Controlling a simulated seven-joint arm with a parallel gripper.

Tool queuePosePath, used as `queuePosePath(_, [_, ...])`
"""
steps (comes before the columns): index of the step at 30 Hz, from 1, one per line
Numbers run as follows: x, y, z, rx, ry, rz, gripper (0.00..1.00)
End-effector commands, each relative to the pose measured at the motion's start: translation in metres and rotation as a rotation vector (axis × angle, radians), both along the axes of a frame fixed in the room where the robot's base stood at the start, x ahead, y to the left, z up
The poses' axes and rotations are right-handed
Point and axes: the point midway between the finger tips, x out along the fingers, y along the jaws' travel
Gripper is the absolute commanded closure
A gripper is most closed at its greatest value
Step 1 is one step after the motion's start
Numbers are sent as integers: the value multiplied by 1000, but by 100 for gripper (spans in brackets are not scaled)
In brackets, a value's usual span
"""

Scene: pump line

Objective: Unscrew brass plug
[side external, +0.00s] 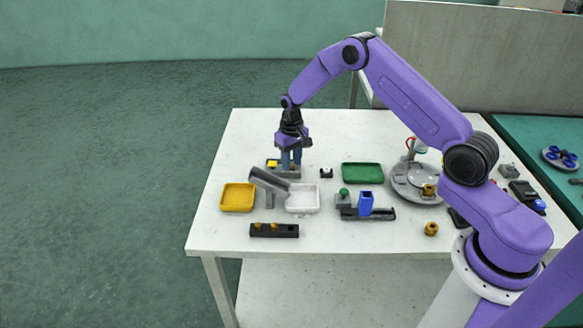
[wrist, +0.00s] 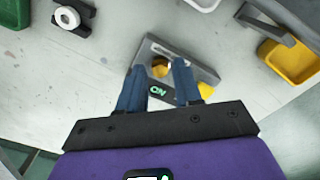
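My gripper (side external: 291,165) points down over a grey fixture (side external: 292,174) near the table's back edge. In the wrist view its two blue fingers (wrist: 159,70) are apart. A round brass plug (wrist: 160,67), set in the grey fixture (wrist: 202,72), shows between the fingertips, with visible gaps on both sides. I cannot tell how far the tips are above it. A yellow part (wrist: 207,90) of the fixture sits behind the right finger and is partly hidden. It also shows in the side view (side external: 272,163).
A slanted grey tube (side external: 268,184) stands close in front of the fixture, between a yellow tray (side external: 238,197) and a white tray (side external: 302,198). A small black-and-white part (side external: 326,172) and a green tray (side external: 363,173) lie to the right. A black rack (side external: 274,231) is at the front.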

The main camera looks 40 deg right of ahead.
Motion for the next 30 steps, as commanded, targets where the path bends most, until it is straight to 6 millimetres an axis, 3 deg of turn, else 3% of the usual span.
queuePosePath(1, [0, 0, 0, 0, 0, 0, 66])
queuePosePath(2, [0, 0, 0, 0, 0, 0, 72])
queuePosePath(4, [0, 0, 0, 0, 0, 0, 95])
queuePosePath(5, [0, 0, 0, 0, 0, 0, 100])
queuePosePath(14, [0, 0, 0, 0, 0, 23, 100])
queuePosePath(30, [0, 0, 0, 0, 1, 576, 100])
